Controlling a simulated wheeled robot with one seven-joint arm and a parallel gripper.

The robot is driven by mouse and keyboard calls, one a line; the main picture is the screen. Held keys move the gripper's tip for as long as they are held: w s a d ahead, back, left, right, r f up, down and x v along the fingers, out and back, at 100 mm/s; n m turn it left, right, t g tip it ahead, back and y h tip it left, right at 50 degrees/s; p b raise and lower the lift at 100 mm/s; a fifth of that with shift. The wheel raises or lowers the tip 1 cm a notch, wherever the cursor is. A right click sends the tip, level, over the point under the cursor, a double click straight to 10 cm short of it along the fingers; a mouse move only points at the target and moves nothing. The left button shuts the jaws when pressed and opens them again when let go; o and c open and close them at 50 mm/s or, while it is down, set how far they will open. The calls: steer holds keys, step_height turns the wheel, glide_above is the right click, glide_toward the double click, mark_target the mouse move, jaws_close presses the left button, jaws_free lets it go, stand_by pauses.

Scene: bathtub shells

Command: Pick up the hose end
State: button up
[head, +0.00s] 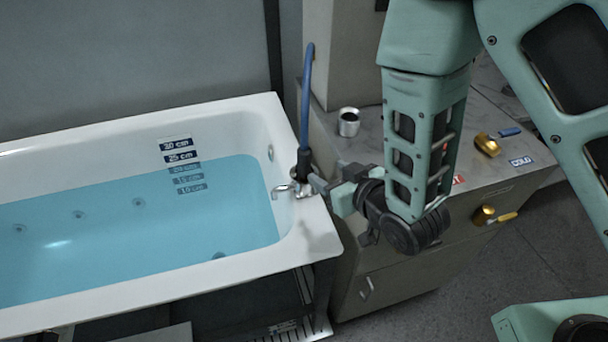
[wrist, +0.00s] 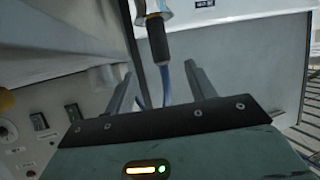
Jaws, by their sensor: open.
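The hose end is a black sleeve (head: 304,162) with a metal spout (head: 293,188) below it, at the tub's near right corner in the head view. A blue hose (head: 307,90) rises from the sleeve. In the wrist view the black sleeve (wrist: 157,40) shows between and just past the fingertips, with the blue hose running down between the fingers. My gripper (head: 322,184) is at the tub corner, right beside the hose end. Its two fingers (wrist: 163,68) are spread apart. Nothing is seen clamped between them; exact contact cannot be told.
The white bathtub (head: 240,275) holds blue water and has depth labels inside. A grey cabinet (head: 400,275) stands to its right, bearing a metal cup (head: 348,122) and a brass valve (head: 487,145). Another brass valve (head: 484,215) is on its side. A wall stands behind the tub.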

mark_target(308, 161)
steer(key=b, duration=0.3)
steer(key=shift+w+a+f, duration=0.25)
steer(key=shift+w+f, duration=0.1)
steer(key=shift+f, duration=0.05)
steer(key=shift+w+f+b, duration=0.1)
steer(key=shift+w+b, duration=0.05)
steer(key=shift+b, duration=1.1)
steer(key=p+x, duration=0.2)
steer(key=x, duration=0.5)
steer(key=shift+r, duration=0.25)
steer(key=shift+f+p+x, duration=0.15)
steer(key=shift+p+x, duration=0.25)
steer(key=shift+x, duration=1)
steer(key=shift+f+p+x, duration=0.15)
steer(key=shift+p+x, duration=0.2)
steer(key=shift+x, duration=1)
steer(key=c, duration=1.1)
